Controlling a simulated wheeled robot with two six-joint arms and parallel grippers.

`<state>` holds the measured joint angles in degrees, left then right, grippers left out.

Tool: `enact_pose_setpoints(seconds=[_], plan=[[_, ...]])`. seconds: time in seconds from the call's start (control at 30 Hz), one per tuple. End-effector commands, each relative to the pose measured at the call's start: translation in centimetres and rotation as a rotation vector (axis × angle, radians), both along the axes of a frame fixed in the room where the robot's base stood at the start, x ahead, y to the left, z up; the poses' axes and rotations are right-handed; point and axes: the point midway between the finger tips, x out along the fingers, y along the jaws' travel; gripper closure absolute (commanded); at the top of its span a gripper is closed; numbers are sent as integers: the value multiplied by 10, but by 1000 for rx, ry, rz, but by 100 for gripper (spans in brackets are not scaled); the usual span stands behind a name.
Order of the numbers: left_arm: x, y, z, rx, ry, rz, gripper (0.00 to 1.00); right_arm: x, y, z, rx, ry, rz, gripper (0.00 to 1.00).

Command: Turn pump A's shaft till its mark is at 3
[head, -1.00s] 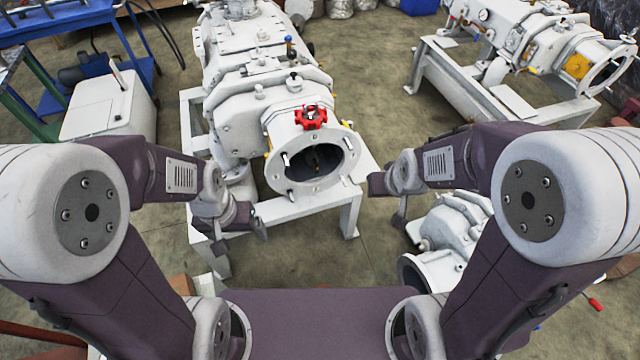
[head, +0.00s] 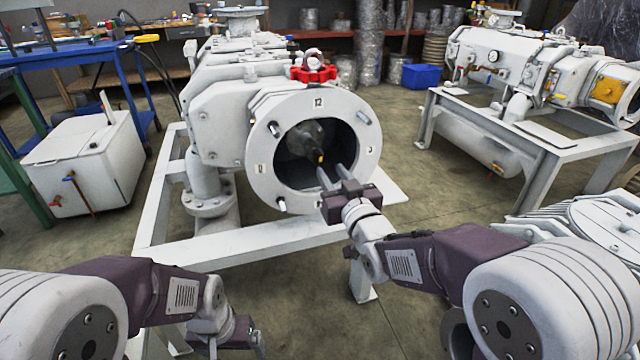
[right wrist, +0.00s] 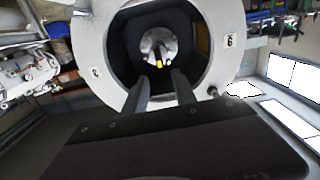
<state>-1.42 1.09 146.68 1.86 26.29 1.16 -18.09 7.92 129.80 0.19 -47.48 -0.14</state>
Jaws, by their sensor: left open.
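Pump A is the white pump (head: 228,110) at the centre of the head view, its round flange (head: 290,200) facing me. Labels 12 (head: 318,103) and 3 (head: 370,150) show at its top and right. The grey shaft (head: 305,138) sits inside the dark opening. Its yellow mark (head: 320,158) shows at the tip's lower right in the head view; I cannot tell its exact clock position. The shaft also shows in the right wrist view (right wrist: 158,44). My right gripper (head: 331,174) is open and empty, fingers pointing at the shaft, apart from it. My left gripper (head: 238,350) is open, low at left.
The pump's white frame (head: 240,245) stands below. Another white pump (head: 525,70) is at right, a white box (head: 85,165) at left. Floor between is open.

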Motion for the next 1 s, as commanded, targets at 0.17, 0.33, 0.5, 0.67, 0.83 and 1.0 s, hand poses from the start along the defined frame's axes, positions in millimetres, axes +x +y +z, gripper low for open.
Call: enact_pose_setpoints(seconds=[0.17, 0.33, 0.5, 0.67, 0.83, 1.0], plan=[[0, 0, -2, 0, -1, 0, 11, 2, 2, 1, 2, -8, 2, 67], [0, 0, -15, 0, -1, 0, 11, 29, 10, -3, 2, -7, 1, 67], [0, 0, -27, 0, 0, 0, 11, 62, 21, -3, 2, -7, 1, 67], [0, 0, -32, 0, 0, 0, 11, 81, 27, -1, 2, -6, 1, 67], [0, 0, -33, 0, 0, 0, 11, 87, 29, 0, 1, -4, 1, 67], [0, 0, -33, 0, 0, 0, 11, 87, 29, 1, 1, -4, 1, 67]])
